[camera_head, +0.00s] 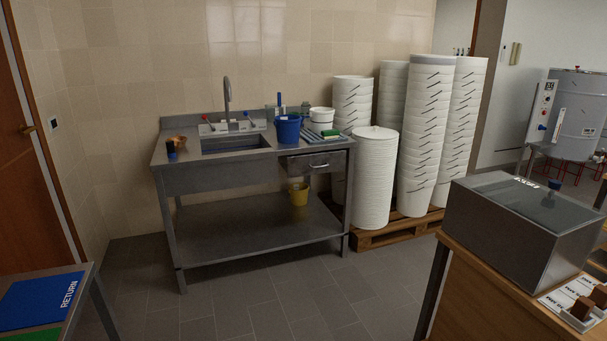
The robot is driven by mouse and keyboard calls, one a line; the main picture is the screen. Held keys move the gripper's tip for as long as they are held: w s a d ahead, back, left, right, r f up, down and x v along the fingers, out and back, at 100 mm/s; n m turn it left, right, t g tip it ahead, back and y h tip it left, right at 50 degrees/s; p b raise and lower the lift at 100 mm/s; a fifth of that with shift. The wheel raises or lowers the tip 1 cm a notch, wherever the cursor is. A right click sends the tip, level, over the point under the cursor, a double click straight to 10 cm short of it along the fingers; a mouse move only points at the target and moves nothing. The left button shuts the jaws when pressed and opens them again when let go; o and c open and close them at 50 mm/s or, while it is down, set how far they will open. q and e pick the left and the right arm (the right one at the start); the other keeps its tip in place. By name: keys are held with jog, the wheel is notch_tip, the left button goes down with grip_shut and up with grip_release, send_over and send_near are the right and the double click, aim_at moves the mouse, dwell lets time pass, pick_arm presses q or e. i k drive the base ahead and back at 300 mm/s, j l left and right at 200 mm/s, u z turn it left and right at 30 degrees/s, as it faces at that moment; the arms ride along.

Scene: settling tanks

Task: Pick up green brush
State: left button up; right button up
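A small green object (331,133) lies on the right end of the steel sink table (225,183), beside a blue bucket. It may be the green brush, but it is too small for me to make out bristles or a handle. It seems to lie on or against some folded cloths (312,138). Neither of my grippers shows in the head view.
A blue bucket (287,130) and a white tub (321,115) stand near the green object. Stacked white buckets (427,135) on a pallet stand right of the table. A steel box (519,232) is at front right, a RETURN mat (42,301) at front left. The floor between is clear.

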aim_at(329, 134)
jog(key=i, duration=2.55)
